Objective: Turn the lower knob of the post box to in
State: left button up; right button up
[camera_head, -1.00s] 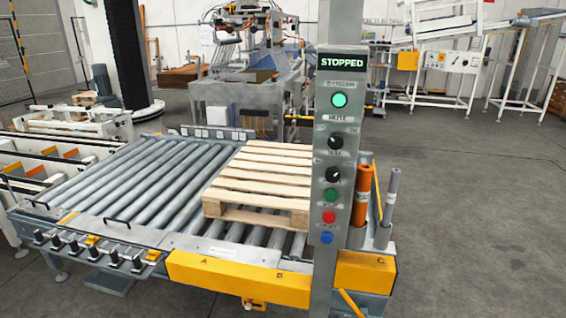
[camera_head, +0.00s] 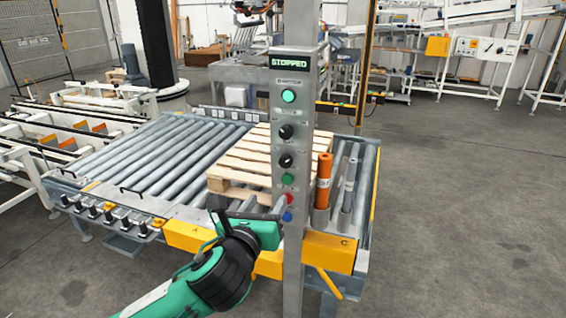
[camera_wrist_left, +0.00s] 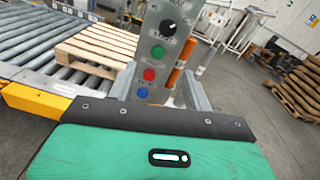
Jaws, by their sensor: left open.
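The post box (camera_head: 292,110) is a grey upright post with a "STOPPED" display (camera_head: 290,61) on top. Its lower knob (camera_head: 286,160) is black and round, below a similar upper knob (camera_head: 286,131). The lower knob also shows at the top of the left wrist view (camera_wrist_left: 168,27); its small labels are not readable. My left gripper (camera_head: 281,207) is open and empty, near the post at the height of the lower buttons, below the lower knob. In the left wrist view its two grey fingers (camera_wrist_left: 158,72) stand apart, with the post between them in the picture. My right gripper is not in view.
Green (camera_head: 288,179), red (camera_wrist_left: 149,74) and blue (camera_wrist_left: 142,92) buttons sit under the lower knob. A wooden pallet (camera_head: 245,155) lies on the roller conveyor (camera_head: 150,158) behind the post. An orange tube (camera_head: 324,180) stands right of it. Open floor (camera_head: 460,220) lies to the right.

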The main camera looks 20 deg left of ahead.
aim_at(285, 163)
pick_arm(q)
jog(key=shift+m+t, duration=0.3)
jog(key=shift+m, duration=0.2)
jog(key=w+r+p, duration=0.1)
jog(key=w, duration=0.2)
jog(key=w+r+p, duration=0.1)
jog(key=w, duration=0.3)
jog(key=w+p, duration=0.1)
jog(key=w, duration=0.2)
jog(key=shift+w+d+r, duration=0.15)
jog(key=shift+w+r, duration=0.2)
jog(key=shift+r, duration=0.05)
jog(key=shift+w+f, duration=0.1)
jog(key=shift+w, duration=0.5)
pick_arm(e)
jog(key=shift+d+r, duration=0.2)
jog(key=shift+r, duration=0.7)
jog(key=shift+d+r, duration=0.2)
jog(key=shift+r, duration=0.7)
pick_arm(q)
jog(key=c, duration=1)
jog(key=shift+p, duration=0.3)
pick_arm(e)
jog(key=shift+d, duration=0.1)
